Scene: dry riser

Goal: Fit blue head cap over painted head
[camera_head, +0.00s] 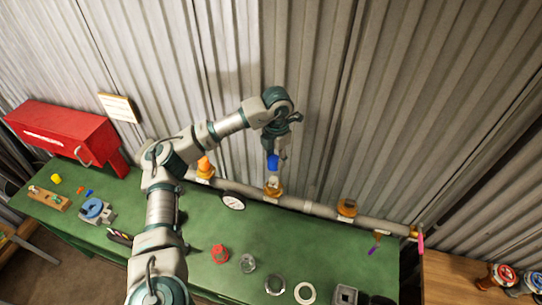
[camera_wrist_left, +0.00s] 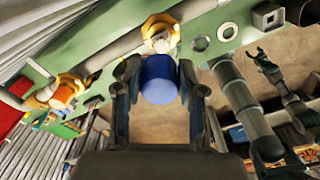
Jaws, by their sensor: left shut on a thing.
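The blue head cap (camera_head: 273,161) is held in my left gripper (camera_head: 275,150), above the pipe on the green bench. In the left wrist view the cap (camera_wrist_left: 159,80) sits between the two dark fingers of my left gripper (camera_wrist_left: 157,88). The painted head (camera_head: 273,182), pale on an orange-brown fitting, stands on the pipe just below the cap. It also shows in the left wrist view (camera_wrist_left: 160,38), beyond the cap. The cap appears apart from it. What seems to be my right gripper (camera_wrist_left: 264,62) shows small at the right of the wrist view, its jaws unclear.
The pipe (camera_head: 318,209) runs along the back of the green bench (camera_head: 205,228), with an orange head (camera_head: 205,167) and a brown fitting (camera_head: 347,207). A gauge (camera_head: 232,200), red wheel (camera_head: 220,253) and rings lie on the bench. A red box (camera_head: 62,132) is at left.

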